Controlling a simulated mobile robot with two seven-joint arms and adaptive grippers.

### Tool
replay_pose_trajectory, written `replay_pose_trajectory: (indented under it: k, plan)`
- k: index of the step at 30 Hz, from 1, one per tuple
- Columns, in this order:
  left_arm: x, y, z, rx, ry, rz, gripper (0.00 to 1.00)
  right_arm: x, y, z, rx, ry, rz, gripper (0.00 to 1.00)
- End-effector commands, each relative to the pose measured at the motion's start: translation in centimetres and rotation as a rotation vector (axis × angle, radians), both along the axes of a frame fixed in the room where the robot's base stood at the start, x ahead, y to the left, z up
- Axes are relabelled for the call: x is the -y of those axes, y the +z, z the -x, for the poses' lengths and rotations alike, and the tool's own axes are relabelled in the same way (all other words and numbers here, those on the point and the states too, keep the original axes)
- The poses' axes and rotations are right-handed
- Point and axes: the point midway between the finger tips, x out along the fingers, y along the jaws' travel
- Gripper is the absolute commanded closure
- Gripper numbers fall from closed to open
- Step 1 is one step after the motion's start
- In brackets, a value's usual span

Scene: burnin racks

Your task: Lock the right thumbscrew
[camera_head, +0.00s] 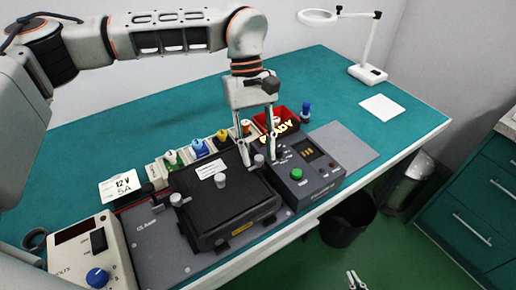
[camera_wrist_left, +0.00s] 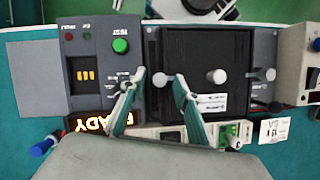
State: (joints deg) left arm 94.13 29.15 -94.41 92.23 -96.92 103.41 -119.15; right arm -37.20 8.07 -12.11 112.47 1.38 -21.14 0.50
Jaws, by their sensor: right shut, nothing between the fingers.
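The black fixture box (camera_head: 205,200) sits on a grey base plate, with a grey knob (camera_head: 220,181) on its lid. The right thumbscrew (camera_head: 259,160) is a small grey knob at the box's right edge; it also shows in the left wrist view (camera_wrist_left: 160,79). The left thumbscrew (camera_head: 178,200) is at the opposite edge (camera_wrist_left: 265,74). My left gripper (camera_head: 258,156) points down with its fingers apart, one on each side of the right thumbscrew (camera_wrist_left: 159,76). Contact with it cannot be told. My right gripper (camera_head: 355,280) is shut and empty, low in the head view, away from the bench.
A test box (camera_head: 318,180) with a green button and display stands close right of the fixture. A power supply (camera_head: 85,250) is at the front left.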

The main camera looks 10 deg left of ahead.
Motion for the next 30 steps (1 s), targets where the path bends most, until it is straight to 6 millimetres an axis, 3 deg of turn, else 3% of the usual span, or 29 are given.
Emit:
replay_pose_trajectory:
  k: [5, 18, 24, 30]
  plan:
    - [-0.3, 1.7, -0.7, 0.002, 0.002, 0.000, 0.68, 0.0, 0.0, 0.0, 0.000, -0.001, -0.001, 1.00]
    - [-2.0, 9.4, -3.3, 0.003, 0.002, 0.000, 0.68, -0.1, 0.0, 0.0, 0.000, 0.000, -0.002, 1.00]
    - [-2.4, 10.8, -3.8, 0.001, 0.001, 0.000, 0.68, -0.1, 0.0, 0.0, 0.000, 0.000, -0.002, 1.00]
    - [-2.4, 11.1, -3.9, 0.001, 0.000, 0.000, 0.68, -0.1, 0.0, 0.0, 0.000, 0.000, -0.002, 1.00]
